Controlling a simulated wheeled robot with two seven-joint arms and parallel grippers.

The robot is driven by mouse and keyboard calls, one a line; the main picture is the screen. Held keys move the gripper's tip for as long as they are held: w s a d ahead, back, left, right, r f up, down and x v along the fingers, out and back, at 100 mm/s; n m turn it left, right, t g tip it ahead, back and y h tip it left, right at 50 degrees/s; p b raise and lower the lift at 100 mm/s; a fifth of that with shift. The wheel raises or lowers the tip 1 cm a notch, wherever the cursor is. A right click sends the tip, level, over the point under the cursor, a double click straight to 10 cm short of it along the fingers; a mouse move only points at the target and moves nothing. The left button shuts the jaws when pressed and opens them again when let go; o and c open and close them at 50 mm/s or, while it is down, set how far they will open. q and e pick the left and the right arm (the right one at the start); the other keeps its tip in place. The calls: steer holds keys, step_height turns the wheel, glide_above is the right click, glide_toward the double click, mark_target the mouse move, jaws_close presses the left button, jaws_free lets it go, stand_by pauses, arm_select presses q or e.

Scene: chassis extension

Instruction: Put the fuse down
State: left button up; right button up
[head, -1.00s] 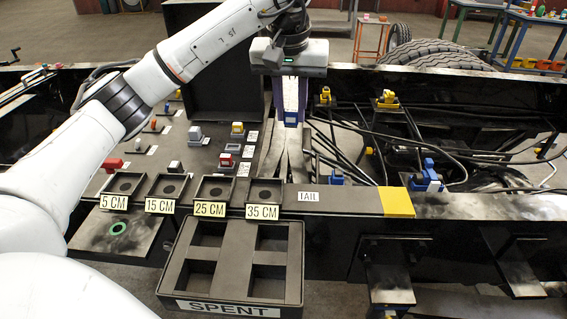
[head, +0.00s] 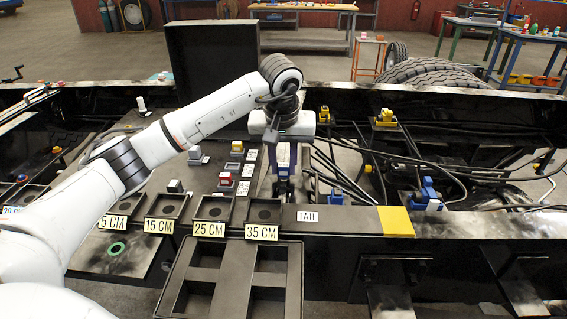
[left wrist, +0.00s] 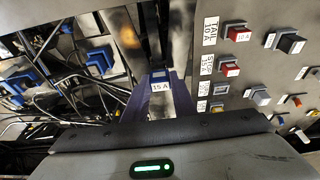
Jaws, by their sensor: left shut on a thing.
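My left gripper (head: 283,172) points down between the fuse panel and the cables, just behind the strip labelled TAIL. It is shut on a small blue fuse (left wrist: 161,77) with a white 15 A label, seen between the fingers in the left wrist view. My right gripper is not in view.
The fuse panel (head: 203,178) holds several coloured fuses with labels. Small trays marked by length, such as the 35 CM tray (head: 265,210), line the front rail. A divided bin (head: 293,268) stands before them. Black cables and blue connectors (head: 428,190) lie to the right.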

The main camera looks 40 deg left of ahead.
arm_select(q)
steer(key=shift+f, duration=0.1)
steer(key=o, duration=1)
steer(key=v, duration=1.2)
